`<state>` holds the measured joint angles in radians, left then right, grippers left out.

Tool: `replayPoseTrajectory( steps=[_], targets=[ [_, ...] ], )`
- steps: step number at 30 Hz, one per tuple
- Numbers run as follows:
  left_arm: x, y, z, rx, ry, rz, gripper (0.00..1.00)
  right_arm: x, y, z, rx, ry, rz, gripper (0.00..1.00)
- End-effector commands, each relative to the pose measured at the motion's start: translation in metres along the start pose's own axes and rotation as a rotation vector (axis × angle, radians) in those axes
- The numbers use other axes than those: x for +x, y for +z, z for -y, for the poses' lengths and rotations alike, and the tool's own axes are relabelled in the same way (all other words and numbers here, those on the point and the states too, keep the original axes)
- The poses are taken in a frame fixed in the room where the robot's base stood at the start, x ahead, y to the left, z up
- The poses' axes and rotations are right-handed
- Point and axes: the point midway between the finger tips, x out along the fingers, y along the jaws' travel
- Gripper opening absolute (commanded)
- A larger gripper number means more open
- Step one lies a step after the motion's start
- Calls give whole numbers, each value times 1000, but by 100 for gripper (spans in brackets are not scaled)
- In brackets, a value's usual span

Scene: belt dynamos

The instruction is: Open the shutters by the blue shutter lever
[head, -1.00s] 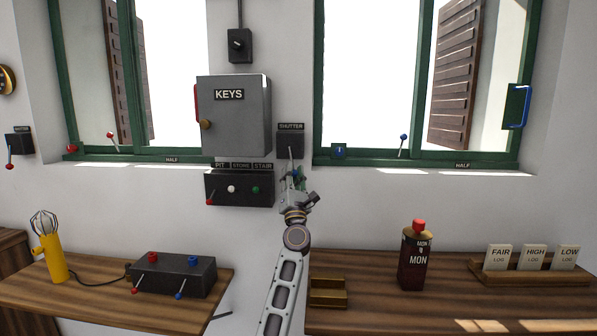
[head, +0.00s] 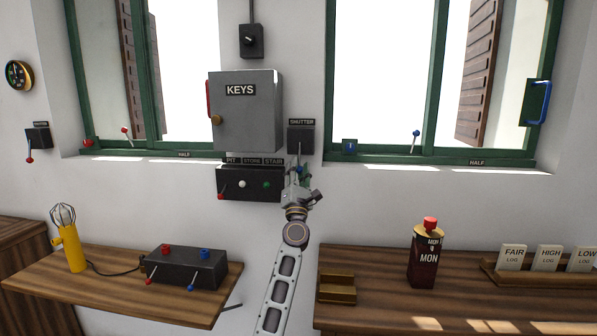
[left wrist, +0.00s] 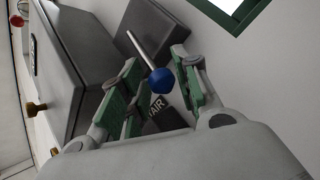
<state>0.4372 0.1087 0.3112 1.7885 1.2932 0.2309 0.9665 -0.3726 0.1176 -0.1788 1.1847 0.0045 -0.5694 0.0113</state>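The shutter box (head: 301,140), labelled SHUTTER, is on the wall right of the key cabinet. Its lever hangs down, and its blue knob (head: 299,169) is just above my left gripper (head: 298,180). In the left wrist view, the blue knob (left wrist: 161,81) on its pale rod lies between the green-padded fingers of my left gripper (left wrist: 157,88). The fingers are apart, with a gap visible at the left of the knob; touch on the right is unclear. Brown slatted shutters (head: 477,72) show outside the right window, with another (head: 153,65) at the left window. My right gripper is out of view.
The grey KEYS cabinet (head: 246,112) juts out beside the lever. A switch panel (head: 250,185) sits below it. Wooden desks (head: 400,302) stand below.

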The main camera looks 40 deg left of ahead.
Motion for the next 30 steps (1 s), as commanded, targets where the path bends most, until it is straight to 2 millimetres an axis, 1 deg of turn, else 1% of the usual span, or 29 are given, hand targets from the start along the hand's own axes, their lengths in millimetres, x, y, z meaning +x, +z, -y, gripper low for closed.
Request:
replayPoseTrajectory(
  steps=[2,8,11,17,23,30],
  targets=[
    [0,0,0,0,-1,0,44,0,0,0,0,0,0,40],
    [-1,0,1,-1,-1,0,44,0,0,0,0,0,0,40],
    [-1,0,1,-1,-2,0,44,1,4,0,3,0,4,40],
    [-5,0,2,-1,-3,-1,44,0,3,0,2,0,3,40],
    [-17,0,2,-1,-4,0,44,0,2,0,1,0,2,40],
    [-39,-1,2,1,-3,-1,44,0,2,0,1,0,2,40]
  ],
)
